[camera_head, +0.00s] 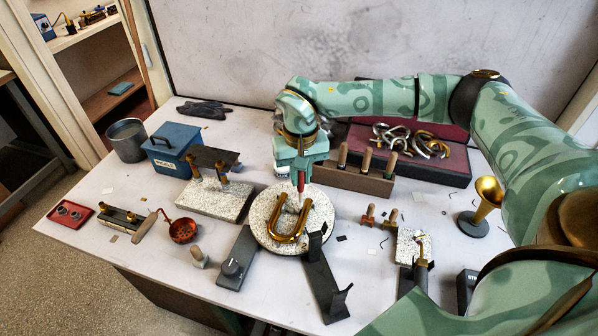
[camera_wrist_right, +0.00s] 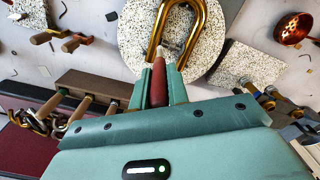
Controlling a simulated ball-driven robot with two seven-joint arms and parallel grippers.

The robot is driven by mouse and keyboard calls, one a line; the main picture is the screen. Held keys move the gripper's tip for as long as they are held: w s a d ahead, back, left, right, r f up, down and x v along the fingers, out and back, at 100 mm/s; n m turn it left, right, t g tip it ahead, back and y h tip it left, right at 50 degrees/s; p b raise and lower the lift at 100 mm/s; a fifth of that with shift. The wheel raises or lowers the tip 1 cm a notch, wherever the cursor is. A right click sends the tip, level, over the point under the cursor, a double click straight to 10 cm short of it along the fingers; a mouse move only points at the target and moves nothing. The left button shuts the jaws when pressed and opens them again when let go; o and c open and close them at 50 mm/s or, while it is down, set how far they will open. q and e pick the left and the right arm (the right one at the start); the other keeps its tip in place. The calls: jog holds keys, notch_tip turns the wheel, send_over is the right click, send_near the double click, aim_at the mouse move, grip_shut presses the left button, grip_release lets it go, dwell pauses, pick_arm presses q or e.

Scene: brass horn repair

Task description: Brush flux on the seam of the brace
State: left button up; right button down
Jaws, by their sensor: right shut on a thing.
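My right gripper (camera_head: 299,172) is above the round speckled plate (camera_head: 262,215), pointing down. It is shut on a red-handled brush (camera_wrist_right: 158,82), whose pale tip points toward the brass. A U-shaped brass tube (camera_head: 288,238) lies on the plate; it also shows in the right wrist view (camera_wrist_right: 203,25). The brush tip is close to the tube; I cannot tell whether they touch. My left gripper is not in view.
A wooden rack (camera_head: 362,180) with upright handles stands right behind the plate. A speckled block (camera_head: 215,203) and blue box (camera_head: 172,150) are left. A dark metal stand (camera_head: 320,280) reaches the plate's front edge. A brass bell (camera_head: 487,195) stands at right.

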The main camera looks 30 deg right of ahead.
jog(key=shift+a+f, duration=0.1)
jog(key=shift+f, duration=0.4)
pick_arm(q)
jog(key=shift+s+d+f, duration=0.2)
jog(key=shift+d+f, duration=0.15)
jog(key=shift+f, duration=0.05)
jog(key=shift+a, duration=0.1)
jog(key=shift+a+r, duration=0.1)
pick_arm(e)
jog(key=shift+f, duration=0.1)
jog(key=shift+f, duration=0.2)
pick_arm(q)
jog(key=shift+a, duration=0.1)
pick_arm(e)
notch_tip(320, 180, up, 9)
jog(key=p, duration=0.8)
jog(key=shift+r+p, duration=0.1)
jog(key=shift+p, duration=0.2)
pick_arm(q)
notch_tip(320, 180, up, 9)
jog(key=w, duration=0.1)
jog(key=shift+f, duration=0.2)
